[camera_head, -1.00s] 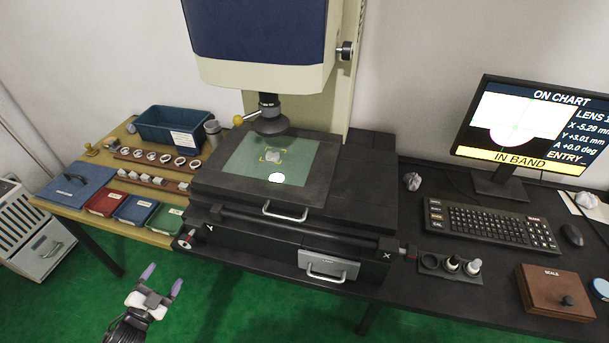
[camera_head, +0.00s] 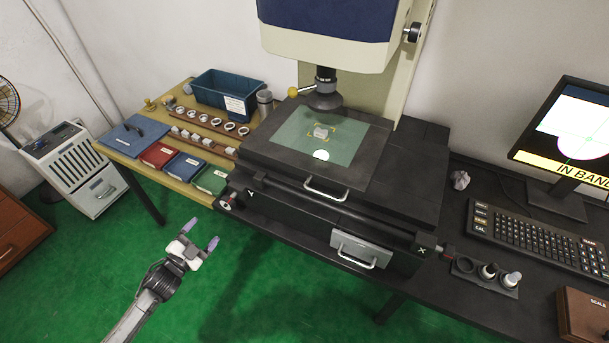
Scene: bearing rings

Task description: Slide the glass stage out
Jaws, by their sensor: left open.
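The glass stage (camera_head: 345,145) is a greenish pane set in a dark plate under the lens of the measuring machine. A small pale block (camera_head: 320,132) sits on the glass inside yellow corner marks, with a bright light spot in front of it. A silver bar handle (camera_head: 325,190) is fixed to the front edge of the stage plate. My left gripper (camera_head: 200,241) is open and empty, over the green floor, left of and in front of the stage, clear of the handle. My right gripper is not in view.
A wooden side table on the left holds a blue bin (camera_head: 226,92), several rings on strips and red, blue and green boxes. A drawer handle (camera_head: 357,256) juts out below the stage. A keyboard (camera_head: 540,235) and monitor (camera_head: 575,135) stand to the right.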

